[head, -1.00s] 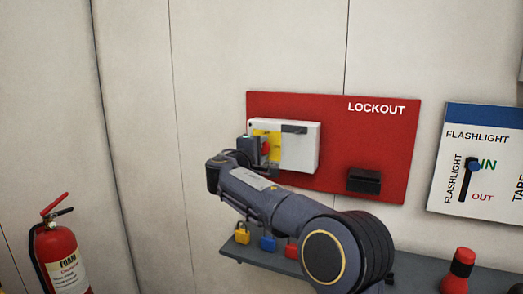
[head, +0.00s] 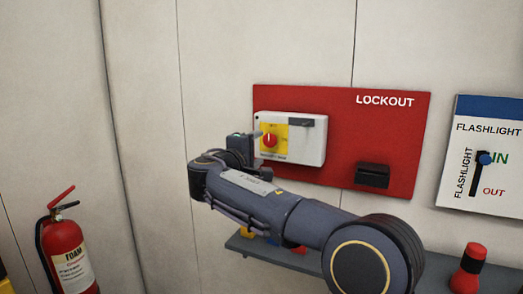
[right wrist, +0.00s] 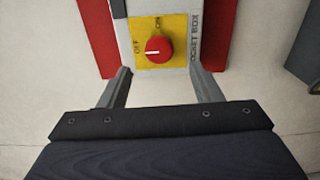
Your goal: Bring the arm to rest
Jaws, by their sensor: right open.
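My right gripper (head: 257,136) is in front of the wall, just left of the white socket box (head: 312,150) on the red lockout board (head: 400,130). In the right wrist view its two fingers (right wrist: 165,85) are spread apart with nothing between them. The red rotary knob (right wrist: 158,49) on its yellow plate (right wrist: 180,27) lies beyond the fingertips, apart from them. The knob also shows in the head view (head: 270,140), uncovered. Its white mark points sideways toward OFF in the right wrist view. My left gripper is not in view.
A grey shelf (head: 300,262) below the board carries padlocks, partly hidden by my right arm, and a red and black flashlight (head: 468,268). A black holder (head: 372,175) sits low on the board. A FLASHLIGHT sign (head: 490,150) hangs right. A fire extinguisher (head: 68,258) stands left.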

